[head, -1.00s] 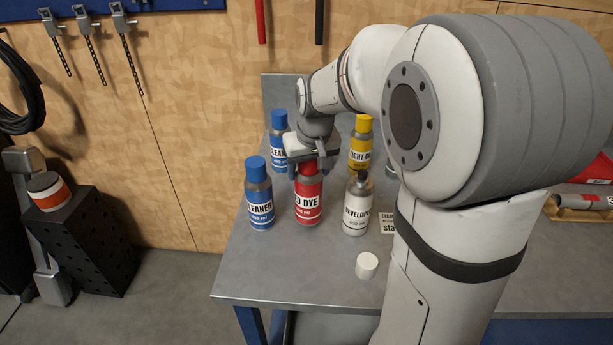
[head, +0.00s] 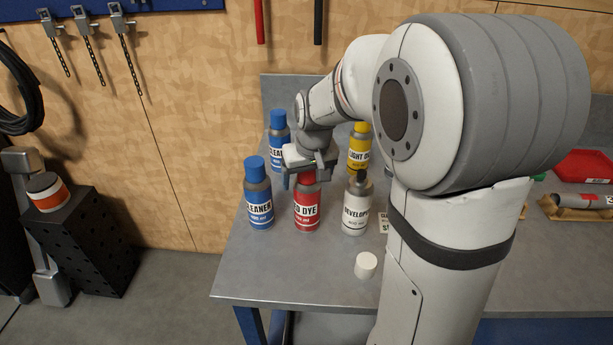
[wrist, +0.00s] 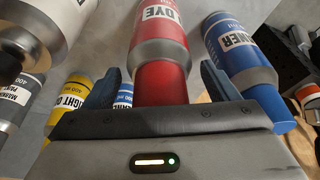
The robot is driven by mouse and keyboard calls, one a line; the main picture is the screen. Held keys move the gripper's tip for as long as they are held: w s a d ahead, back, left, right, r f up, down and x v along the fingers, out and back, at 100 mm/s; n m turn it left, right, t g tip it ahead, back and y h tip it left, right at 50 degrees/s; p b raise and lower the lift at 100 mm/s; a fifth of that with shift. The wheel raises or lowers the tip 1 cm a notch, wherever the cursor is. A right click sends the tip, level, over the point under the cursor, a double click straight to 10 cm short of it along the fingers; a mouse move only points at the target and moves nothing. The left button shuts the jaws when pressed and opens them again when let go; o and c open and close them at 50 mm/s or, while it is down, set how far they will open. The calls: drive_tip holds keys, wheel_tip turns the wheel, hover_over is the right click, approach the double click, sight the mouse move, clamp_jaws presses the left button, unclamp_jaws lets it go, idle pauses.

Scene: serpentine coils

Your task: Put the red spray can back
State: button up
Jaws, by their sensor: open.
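The red spray can (head: 306,212), labelled as red dye, stands upright on the grey bench between a blue cleaner can (head: 259,195) and a white developer can (head: 356,206). My gripper (head: 305,178) is over its top from above, with the fingers apart on either side of the red cap. In the wrist view the red can (wrist: 160,60) lies between the two dark fingers, with gaps at both sides. The gripper hides part of the cap in the head view.
A second blue cleaner can (head: 279,140) and a yellow can (head: 359,150) stand behind. A white cap (head: 366,265) lies in front. A red tray (head: 585,166) is at the right. The bench's front left is clear.

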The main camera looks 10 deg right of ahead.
drive_tip(key=shift+r, duration=0.1)
drive_tip(key=v, duration=1.1)
drive_tip(key=s+f, duration=0.4)
drive_tip(key=s, duration=0.5)
drive_tip(key=s+f, duration=0.4)
drive_tip(key=s, duration=0.6)
drive_tip(key=shift+m, duration=0.4)
